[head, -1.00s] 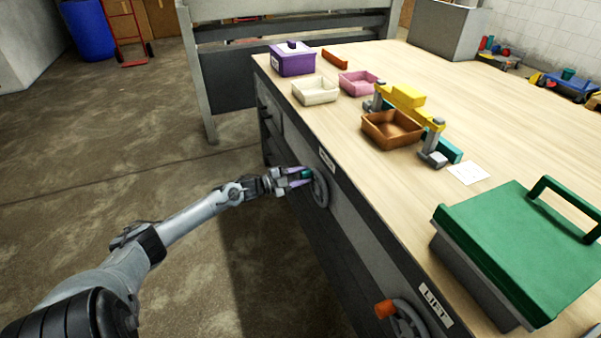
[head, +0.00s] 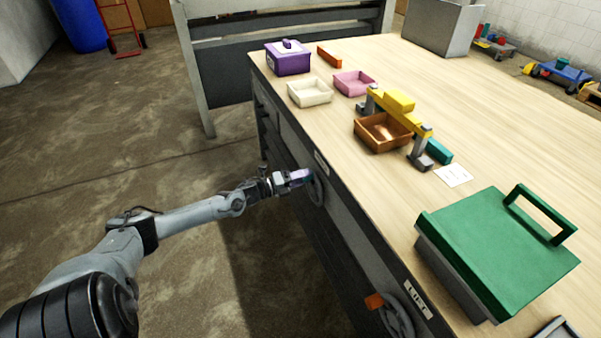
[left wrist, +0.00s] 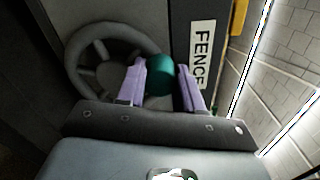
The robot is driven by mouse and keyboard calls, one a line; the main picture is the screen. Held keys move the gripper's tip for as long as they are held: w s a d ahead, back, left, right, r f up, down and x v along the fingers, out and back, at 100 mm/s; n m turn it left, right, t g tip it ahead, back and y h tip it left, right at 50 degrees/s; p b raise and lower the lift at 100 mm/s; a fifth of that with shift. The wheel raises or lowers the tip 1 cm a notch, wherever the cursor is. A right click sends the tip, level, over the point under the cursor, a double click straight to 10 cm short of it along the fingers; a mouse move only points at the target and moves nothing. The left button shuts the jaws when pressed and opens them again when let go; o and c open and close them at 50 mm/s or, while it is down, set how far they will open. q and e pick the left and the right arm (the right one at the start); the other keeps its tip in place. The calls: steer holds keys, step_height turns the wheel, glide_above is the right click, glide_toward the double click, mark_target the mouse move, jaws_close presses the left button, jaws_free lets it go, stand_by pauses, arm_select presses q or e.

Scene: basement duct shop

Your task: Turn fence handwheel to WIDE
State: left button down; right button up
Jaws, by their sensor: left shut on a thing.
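The fence handwheel is a dark grey spoked wheel on the bench's front side, partly behind my left gripper in the head view (head: 317,190) and seen face-on in the left wrist view (left wrist: 84,52). Its teal knob (left wrist: 160,74) sits between the two purple fingers of my left gripper (left wrist: 160,88), which is shut on it. In the head view the left gripper (head: 298,178) reaches the wheel from the left, and the fingers mostly hide the knob. A white FENCE label (left wrist: 202,54) is beside the wheel. My right gripper is not seen.
A LIFT handwheel (head: 397,320) with an orange knob (head: 374,301) is nearer on the same side. On the bench (head: 370,205) are a green-lidded box (head: 500,250), a brown tray (head: 382,133) under a yellow bar (head: 398,108), a purple box (head: 288,60) and small trays.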

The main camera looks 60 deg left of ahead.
arm_select(q)
steer(key=shift+d+r+m+p, duration=0.25)
steer(key=shift+d+m+p, duration=0.25)
steer(key=shift+m, duration=0.5)
steer(key=shift+d, duration=0.1)
steer(key=c, duration=0.7)
jaws_free()
steer(key=shift+c, duration=0.2)
steer(key=shift+f, duration=0.1)
steer(key=shift+s, duration=0.15)
